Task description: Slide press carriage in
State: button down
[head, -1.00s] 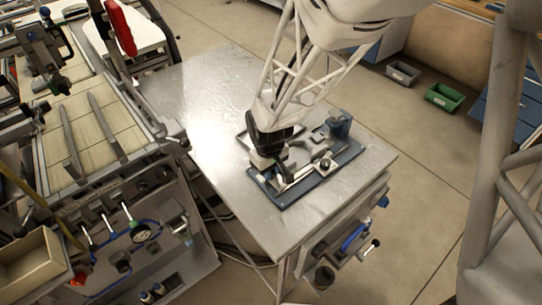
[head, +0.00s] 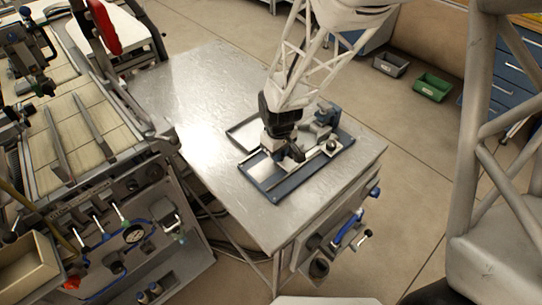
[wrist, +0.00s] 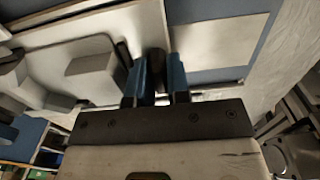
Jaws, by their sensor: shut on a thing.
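The press (head: 270,187) is a blue baseplate with pale metal parts, lying on the metal table. An upright blue-grey block (head: 325,116) stands at its far right end. My gripper (head: 284,150) is low over the middle of the press, a short way left of that block. In the wrist view its two blue fingers (wrist: 158,88) are shut on a dark upright piece (wrist: 155,62), which looks like the carriage's grip. A pale plate with a raised block (wrist: 92,62) lies left of the fingers. My gripper hides much of the carriage in the head view.
The metal table (head: 190,95) is bare to the left of the press. A round dark knob (head: 332,146) sits on the press's right side. Grey (head: 390,64) and green (head: 432,86) bins lie on the floor beyond.

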jog(key=shift+w+d, duration=0.2)
jog(key=c, duration=1.4)
grip_release()
jog(key=shift+o, duration=0.2)
jog(key=shift+r, duration=0.15)
jog(key=shift+r, duration=3.8)
